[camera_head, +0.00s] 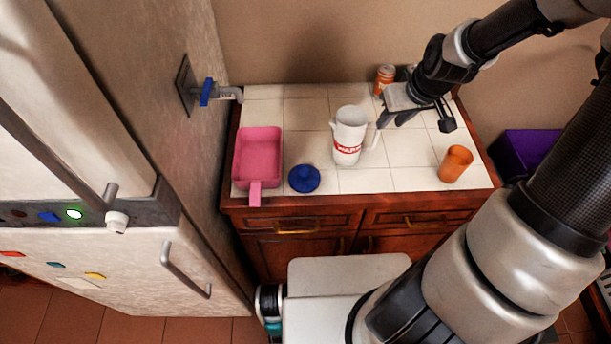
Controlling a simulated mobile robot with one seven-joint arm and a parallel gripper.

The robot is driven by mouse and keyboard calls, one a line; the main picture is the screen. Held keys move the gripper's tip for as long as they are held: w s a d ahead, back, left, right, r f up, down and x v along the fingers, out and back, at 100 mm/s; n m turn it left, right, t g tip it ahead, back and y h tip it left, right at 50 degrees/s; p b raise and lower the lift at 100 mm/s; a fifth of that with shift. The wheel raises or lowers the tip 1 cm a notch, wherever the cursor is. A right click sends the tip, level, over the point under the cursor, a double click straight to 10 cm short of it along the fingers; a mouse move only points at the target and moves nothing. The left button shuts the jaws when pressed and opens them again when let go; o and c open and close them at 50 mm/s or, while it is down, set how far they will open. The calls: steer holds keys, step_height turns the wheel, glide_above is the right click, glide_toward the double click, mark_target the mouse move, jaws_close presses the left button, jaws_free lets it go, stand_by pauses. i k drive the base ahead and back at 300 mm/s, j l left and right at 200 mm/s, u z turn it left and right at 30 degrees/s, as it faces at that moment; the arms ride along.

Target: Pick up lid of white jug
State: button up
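The white jug (349,137) stands upright on the tiled counter, with red lettering on its side and its handle to the right. A round, dark blue lid-like piece (304,179) lies on the counter to the left of the jug and nearer the front edge. I cannot tell for sure that it is the jug's lid. My gripper (416,121) is above the back right of the counter, right of the jug and apart from it. Its dark fingers look spread, with nothing seen between them.
A pink square pan (258,155) is at the counter's left, its handle toward the front. An orange cup (455,164) stands at the right. An orange-and-white can (384,79) stands at the back, close to my gripper. A tap (222,93) juts from the left wall.

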mark_target(304, 178)
steer(key=k+l+u, duration=0.1)
steer(key=u, duration=0.25)
steer(key=k+l+u, duration=0.1)
steer(key=l+u, duration=0.15)
steer(key=u, duration=0.15)
